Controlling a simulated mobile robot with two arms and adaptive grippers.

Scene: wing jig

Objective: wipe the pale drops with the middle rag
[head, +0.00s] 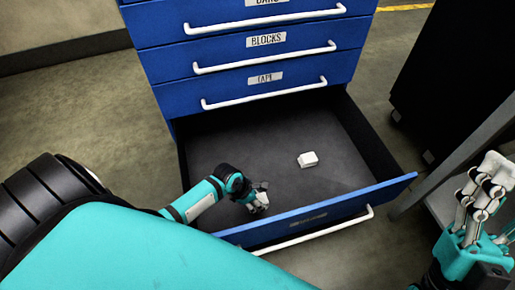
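I can make out no rag and no pale drops in the head view. My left gripper (262,203) is low inside the open bottom drawer (235,155), near its front wall. It is small and partly turned away, so I cannot tell whether its fingers are open or shut. My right gripper (492,170) is at the right edge, outside the drawer, with its pale fingers pointing up. Its fingers overlap in this view, so their opening is unclear.
A small white block-like item (308,160) lies on the drawer floor, right of my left gripper and apart from it. Closed blue drawers with white handles (265,92) rise above. A dark cabinet (455,75) and a grey table (470,150) stand at right.

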